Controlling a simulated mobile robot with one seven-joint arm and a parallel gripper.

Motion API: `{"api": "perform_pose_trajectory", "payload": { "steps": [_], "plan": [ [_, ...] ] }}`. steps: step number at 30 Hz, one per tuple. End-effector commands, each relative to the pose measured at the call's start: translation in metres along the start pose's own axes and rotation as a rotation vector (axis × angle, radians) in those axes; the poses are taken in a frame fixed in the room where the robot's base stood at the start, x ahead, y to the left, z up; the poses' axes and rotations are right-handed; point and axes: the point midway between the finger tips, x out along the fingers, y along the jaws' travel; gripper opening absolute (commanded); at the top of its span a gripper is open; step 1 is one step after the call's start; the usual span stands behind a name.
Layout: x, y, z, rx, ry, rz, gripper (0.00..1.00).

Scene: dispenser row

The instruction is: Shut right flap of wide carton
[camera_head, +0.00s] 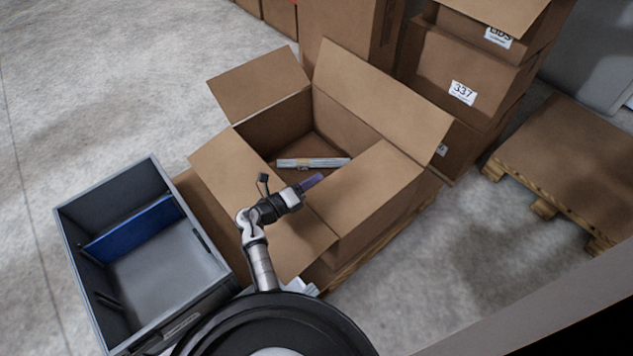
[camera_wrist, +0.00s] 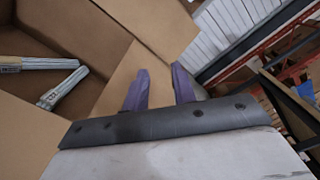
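The wide carton (camera_head: 313,115) stands open on a wooden pallet. Its right flap (camera_head: 372,187) is raised at the near right side, partly covering the opening; its exact tilt is hard to tell. The far flap (camera_head: 380,95), back left flap (camera_head: 258,84) and near left flap (camera_head: 258,205) stand outward. My gripper (camera_head: 314,181) is above the near part of the carton, just left of the right flap. In the wrist view, its two purple fingers (camera_wrist: 160,92) are apart with cardboard behind them and nothing seen between them. Touching is unclear.
Silver wrapped bundles (camera_head: 313,163) lie inside the carton and also show in the wrist view (camera_wrist: 62,88). A grey bin (camera_head: 170,280) with a blue divider stands at left. Stacked cartons (camera_head: 465,75) stand behind. A pallet with a brown top (camera_head: 575,150) is at right. Floor between is clear.

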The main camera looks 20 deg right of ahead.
Motion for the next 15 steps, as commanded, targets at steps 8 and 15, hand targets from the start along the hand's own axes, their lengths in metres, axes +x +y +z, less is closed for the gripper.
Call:
{"api": "perform_pose_trajectory", "payload": {
  "steps": [8, 15],
  "plan": [
    [0.022, 0.0, 0.0, 0.001, 0.0, 0.0, 0.26],
    [0.022, -0.001, 0.001, 0.0, -0.001, 0.0, 0.26]
  ]
}}
